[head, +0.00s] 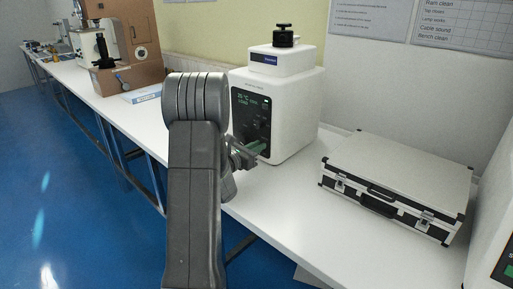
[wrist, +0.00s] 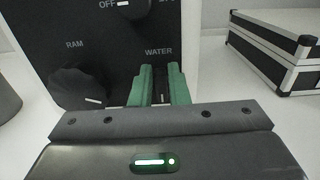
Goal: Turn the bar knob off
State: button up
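The white tester (head: 290,95) has a black front panel with a small lit display. In the wrist view the panel (wrist: 35,45) carries a round knob marked RAM (wrist: 82,85), a knob at the top edge with OFF beside it (wrist: 130,6), and the label WATER. My gripper (wrist: 161,70) has its green fingers pointing at the panel just below WATER, with a narrow gap between them. In the head view my gripper (head: 257,148) is at the panel's lower right.
A black-and-silver case (head: 400,180) lies on the white bench (head: 270,200) to the right. A wooden-cased device (head: 130,55) stands further left, and another white machine (head: 495,240) is at the right edge. Blue floor (head: 70,190) is clear at left.

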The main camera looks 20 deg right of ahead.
grip_shut()
jog(key=shift+w+n, duration=0.1)
jog(key=shift+n, duration=0.3)
jog(key=n, duration=0.2)
jog(key=n+p, duration=0.1)
jog(key=shift+w+a+n, duration=0.15)
jog(key=shift+w+n, duration=0.1)
jog(key=shift+n, duration=0.15)
jog(key=n, duration=0.1)
jog(key=n+p, duration=0.1)
jog(key=n, duration=0.2)
jog(key=shift+w+a+f, duration=0.1)
jog(key=shift+w+f, duration=0.1)
jog(key=shift+w, duration=0.1)
jog(key=n, duration=0.1)
jog(key=n+p, duration=0.1)
jog(key=n, duration=0.1)
jog(key=n+p, duration=0.1)
jog(key=n, duration=0.1)
jog(key=shift+w+a+f, duration=0.1)
jog(key=shift+w+f, duration=0.05)
jog(key=shift+f, duration=0.15)
jog(key=shift+f+n+p, duration=0.2)
jog(key=shift+n+p, duration=0.4)
jog(key=shift+n, duration=0.5)
jog(key=shift+f+n+p, duration=0.2)
jog(key=shift+n+p, duration=0.4)
jog(key=shift+n, duration=0.5)
